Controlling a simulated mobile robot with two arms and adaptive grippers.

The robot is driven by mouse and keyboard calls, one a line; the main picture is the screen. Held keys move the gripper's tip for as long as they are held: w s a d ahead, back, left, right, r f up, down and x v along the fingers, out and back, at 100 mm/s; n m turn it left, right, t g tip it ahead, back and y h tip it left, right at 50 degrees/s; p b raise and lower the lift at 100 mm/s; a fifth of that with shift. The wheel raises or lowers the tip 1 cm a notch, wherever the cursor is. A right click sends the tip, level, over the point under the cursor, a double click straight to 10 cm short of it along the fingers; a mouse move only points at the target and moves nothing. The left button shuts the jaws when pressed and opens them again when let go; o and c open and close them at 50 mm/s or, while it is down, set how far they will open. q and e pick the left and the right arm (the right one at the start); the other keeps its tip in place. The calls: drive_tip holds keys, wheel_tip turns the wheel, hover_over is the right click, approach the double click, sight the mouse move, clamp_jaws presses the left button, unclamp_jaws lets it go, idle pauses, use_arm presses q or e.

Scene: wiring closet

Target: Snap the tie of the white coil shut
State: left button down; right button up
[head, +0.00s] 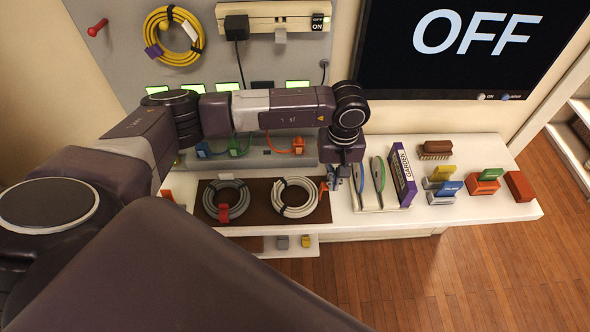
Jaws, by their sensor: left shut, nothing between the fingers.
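The white coil (279,199) lies on a dark brown mat (255,221) on the white bench. A small orange-red piece (323,188) sticks up at the coil's right side, likely its tie; I cannot tell whether it is open or closed. My left gripper (335,184) is shut and empty, pointing down just right of that piece. Whether they touch cannot be told. A grey coil (209,199) with a red tie (224,213) lies to the left on the mat. My right gripper is not in view.
Farther right are a brush (435,150) and coloured blocks. Behind the mat is a grey panel with coloured plugs (298,144). A screen (460,45) reads OFF.

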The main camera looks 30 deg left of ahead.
use_arm(q)
drive_tip(key=shift+s+a+f, duration=0.1)
drive_tip(key=shift+s+a, duration=0.5)
drive_tip(key=shift+a, duration=0.05)
drive_tip(key=shift+w+r, duration=0.2)
drive_tip(key=shift+r, duration=0.25)
drive_tip(key=r, duration=0.1)
drive_tip(key=r+p, duration=0.1)
drive_tip(key=r, duration=0.1)
drive_tip(key=d+r, duration=0.1)
drive_tip(key=r, duration=0.1)
drive_tip(key=shift+w+r, duration=0.15)
drive_tip(key=shift+w, duration=0.05)
drive_tip(key=shift+r, duration=0.1)
wheel_tip(320, 180, up, 12)
idle(0.7)
